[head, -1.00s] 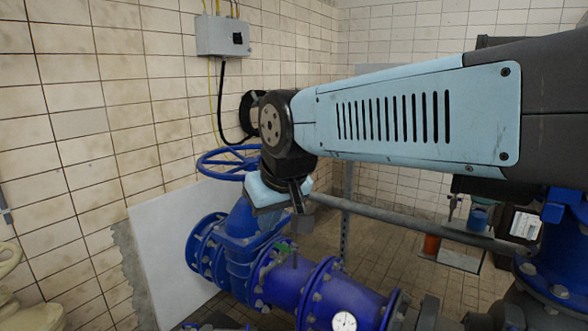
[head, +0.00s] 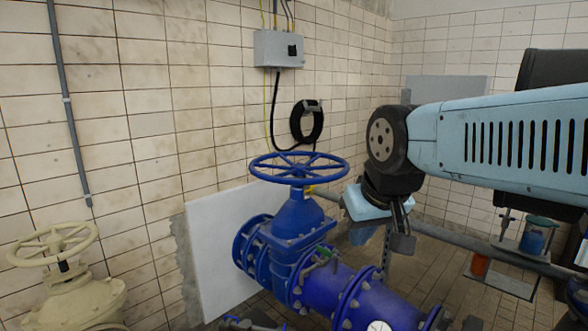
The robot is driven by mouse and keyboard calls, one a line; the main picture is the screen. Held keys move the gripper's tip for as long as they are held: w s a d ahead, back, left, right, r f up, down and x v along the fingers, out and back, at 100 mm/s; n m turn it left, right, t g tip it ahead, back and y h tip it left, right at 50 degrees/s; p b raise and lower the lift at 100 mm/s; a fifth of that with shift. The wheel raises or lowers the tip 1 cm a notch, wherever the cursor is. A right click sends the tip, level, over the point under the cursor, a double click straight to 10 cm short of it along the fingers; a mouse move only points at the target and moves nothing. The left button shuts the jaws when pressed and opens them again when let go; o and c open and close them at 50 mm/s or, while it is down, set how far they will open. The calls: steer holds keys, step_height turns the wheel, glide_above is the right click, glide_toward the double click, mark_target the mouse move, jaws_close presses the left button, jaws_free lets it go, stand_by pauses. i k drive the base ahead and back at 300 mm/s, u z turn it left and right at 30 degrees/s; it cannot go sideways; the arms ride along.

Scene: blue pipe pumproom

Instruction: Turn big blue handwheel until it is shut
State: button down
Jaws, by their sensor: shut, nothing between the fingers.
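My gripper (head: 402,240) hangs from my light blue arm to the right of the wheel, pointing down and lower than the rim. It looks apart from the wheel. The gripper's fingers are dark and small here; they are shut with nothing held.
A cream handwheel (head: 53,244) on a cream valve stands at the lower left. A blue flanged pipe (head: 345,295) runs to the lower right. A grey rail (head: 470,246) passes behind my gripper. A grey box (head: 278,48) and coiled black hose (head: 307,121) hang on the tiled wall.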

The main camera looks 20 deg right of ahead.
mark_target(298, 169)
steer(key=u, duration=0.6)
steer(key=i, duration=1.8)
steer(key=z, duration=0.65)
steer(key=k, duration=0.7)
steer(key=z, duration=0.3)
steer(key=i, duration=0.8)
steer(key=u, duration=0.1)
